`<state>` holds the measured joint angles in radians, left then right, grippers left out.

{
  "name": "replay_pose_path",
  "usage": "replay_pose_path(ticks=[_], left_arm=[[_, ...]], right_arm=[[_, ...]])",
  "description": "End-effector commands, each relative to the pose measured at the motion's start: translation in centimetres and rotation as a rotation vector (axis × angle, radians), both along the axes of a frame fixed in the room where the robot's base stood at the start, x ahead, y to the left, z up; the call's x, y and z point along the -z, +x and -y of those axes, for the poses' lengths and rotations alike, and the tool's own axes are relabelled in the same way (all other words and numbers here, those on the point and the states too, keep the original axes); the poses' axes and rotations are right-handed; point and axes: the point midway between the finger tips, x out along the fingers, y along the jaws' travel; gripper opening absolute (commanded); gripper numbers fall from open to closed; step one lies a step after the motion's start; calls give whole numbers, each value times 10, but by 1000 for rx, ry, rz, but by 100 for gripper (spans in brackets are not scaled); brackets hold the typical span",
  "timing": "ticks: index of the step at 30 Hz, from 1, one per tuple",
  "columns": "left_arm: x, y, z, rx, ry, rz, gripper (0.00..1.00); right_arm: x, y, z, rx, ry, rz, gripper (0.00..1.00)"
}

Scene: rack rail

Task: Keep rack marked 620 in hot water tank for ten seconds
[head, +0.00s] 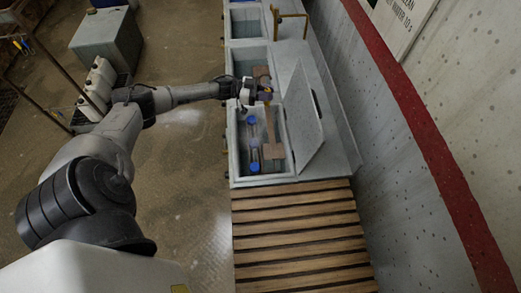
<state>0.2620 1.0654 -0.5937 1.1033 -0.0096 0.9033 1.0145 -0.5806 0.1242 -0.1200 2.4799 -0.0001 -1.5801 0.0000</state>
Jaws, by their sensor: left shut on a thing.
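My left gripper (259,91) reaches in from the left over the far edge of the nearest tank. It is shut on a long brownish rack (271,127), gripped near its far end. The rack runs down into the nearest open tank (233,150). A marking such as 620 cannot be read, and how deep the rack sits is hard to tell. Clear items with blue caps (253,165) lie along the rack's left side inside the tank. The tank's grey lid (304,115) stands open on the right. My right gripper is not in view.
More grey tanks (246,59) stand in line beyond, with a yellowish pipe (292,15) at the far one. Wooden slats (300,235) lie in front. A wall with a red stripe (420,120) is on the right. White canisters (98,85) stand at left.

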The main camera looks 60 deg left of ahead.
Motion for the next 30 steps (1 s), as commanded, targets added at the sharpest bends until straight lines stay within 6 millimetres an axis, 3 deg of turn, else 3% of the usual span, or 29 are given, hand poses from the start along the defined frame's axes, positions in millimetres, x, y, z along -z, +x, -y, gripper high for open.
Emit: replay_pose_path(ticks=[1, 18, 30], left_arm=[[11, 1, 0, 0, -1, 3, 0], [78, 1, 0, 1, 0, 4, 0], [86, 1, 0, 1, 0, 4, 0]], right_arm=[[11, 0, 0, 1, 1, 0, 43], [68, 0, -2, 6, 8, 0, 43], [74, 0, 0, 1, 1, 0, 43]])
